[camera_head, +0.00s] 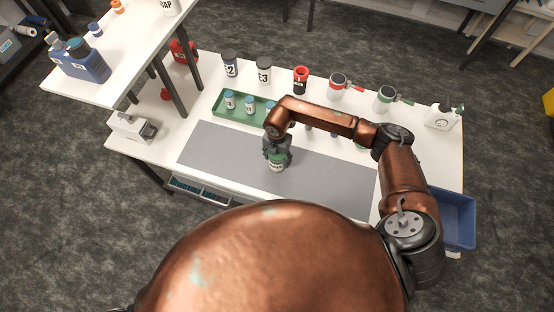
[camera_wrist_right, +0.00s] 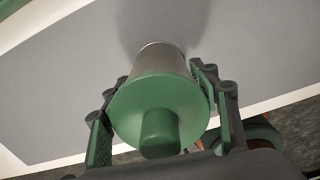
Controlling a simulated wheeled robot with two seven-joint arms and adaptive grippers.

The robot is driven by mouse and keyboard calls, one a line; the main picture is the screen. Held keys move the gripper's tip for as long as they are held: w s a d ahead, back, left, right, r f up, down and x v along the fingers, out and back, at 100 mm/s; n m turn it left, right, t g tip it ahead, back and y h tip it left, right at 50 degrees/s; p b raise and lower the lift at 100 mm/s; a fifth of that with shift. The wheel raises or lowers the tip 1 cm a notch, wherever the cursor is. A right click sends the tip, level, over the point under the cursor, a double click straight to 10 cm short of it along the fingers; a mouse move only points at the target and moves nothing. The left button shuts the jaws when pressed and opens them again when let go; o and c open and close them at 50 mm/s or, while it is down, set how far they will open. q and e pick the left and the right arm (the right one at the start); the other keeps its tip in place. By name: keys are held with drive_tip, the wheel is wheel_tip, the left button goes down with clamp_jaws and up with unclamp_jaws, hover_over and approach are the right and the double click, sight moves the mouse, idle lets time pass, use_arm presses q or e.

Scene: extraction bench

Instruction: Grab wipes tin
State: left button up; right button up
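A tin with a green lid and a label too small to read (camera_head: 277,162) stands upright on the grey mat in the head view. In the right wrist view its green knobbed lid (camera_wrist_right: 160,112) faces the camera, with the metal body behind it. My right gripper (camera_head: 277,148) is over the tin from above. In the right wrist view its two green-padded fingers (camera_wrist_right: 160,85) flank the tin closely on both sides. I cannot tell whether both pads press on it. My left gripper is not in view.
A grey mat (camera_head: 215,150) covers the table's front. Behind it are a green tray (camera_head: 222,106) with small bottles, jars E2 (camera_head: 230,65) and E3 (camera_head: 263,72), a red-topped black jar (camera_head: 300,80) and handled cups. A blue bin (camera_head: 458,220) is at right; a raised shelf (camera_head: 120,80) at left.

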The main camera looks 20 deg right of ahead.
drive_tip(key=c, duration=0.8)
drive_tip(key=shift+c, duration=0.3)
drive_tip(key=shift+r, duration=0.15)
